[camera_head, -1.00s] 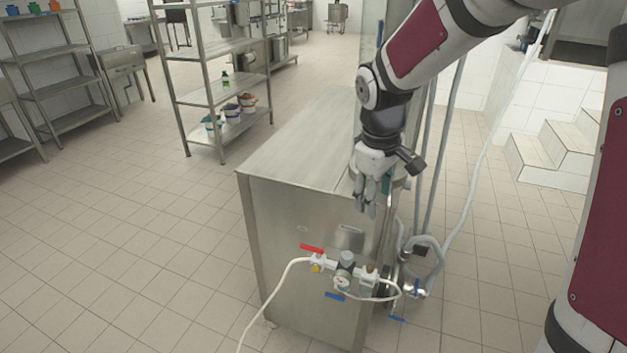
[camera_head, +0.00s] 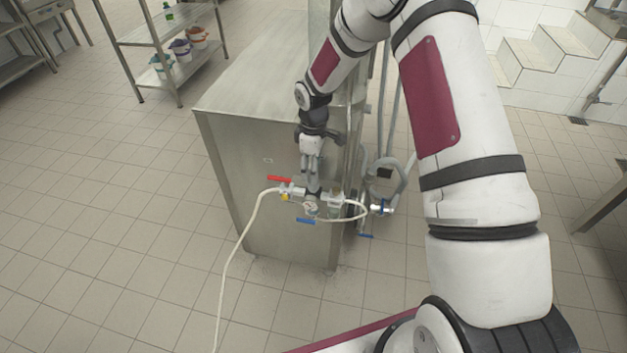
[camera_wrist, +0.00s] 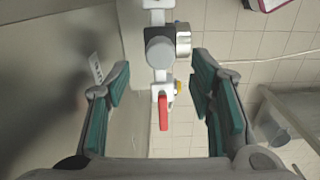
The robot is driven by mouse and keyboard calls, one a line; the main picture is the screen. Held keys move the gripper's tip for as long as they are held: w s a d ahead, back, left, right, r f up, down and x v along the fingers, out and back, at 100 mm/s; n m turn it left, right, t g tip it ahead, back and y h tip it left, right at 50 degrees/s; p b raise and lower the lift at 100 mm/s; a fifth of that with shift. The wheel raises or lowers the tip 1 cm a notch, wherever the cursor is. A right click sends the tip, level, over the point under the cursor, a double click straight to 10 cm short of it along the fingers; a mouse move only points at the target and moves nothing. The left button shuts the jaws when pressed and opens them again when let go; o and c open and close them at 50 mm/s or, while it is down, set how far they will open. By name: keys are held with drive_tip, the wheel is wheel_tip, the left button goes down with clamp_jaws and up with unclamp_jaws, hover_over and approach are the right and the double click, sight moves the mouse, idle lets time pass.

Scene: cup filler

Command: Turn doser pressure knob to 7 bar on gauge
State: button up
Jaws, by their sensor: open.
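The grey round pressure knob (camera_wrist: 160,52) shows from above in the wrist view, near the tips of my fingers. The gauge (camera_wrist: 184,40) is just right of it, seen edge-on. In the head view the gauge (camera_head: 310,208) sits at the front of the pipe assembly, its dial too small to read. My gripper (camera_wrist: 158,75) is open, with one green-padded finger on each side of the knob's line and clear gaps to both. In the head view my gripper (camera_head: 312,178) points down just above the assembly and largely hides the knob.
A red lever (camera_head: 279,178) is left of the knob, and a blue lever (camera_head: 306,220) is below the gauge. A white hose (camera_head: 240,235) hangs to the floor. The steel cabinet (camera_head: 240,165) stands behind the assembly.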

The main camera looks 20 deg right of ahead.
wheel_tip(320, 180, down, 6)
drive_tip(key=shift+r, duration=0.15)
drive_tip(key=shift+c, duration=0.3)
drive_tip(key=c, duration=1.1)
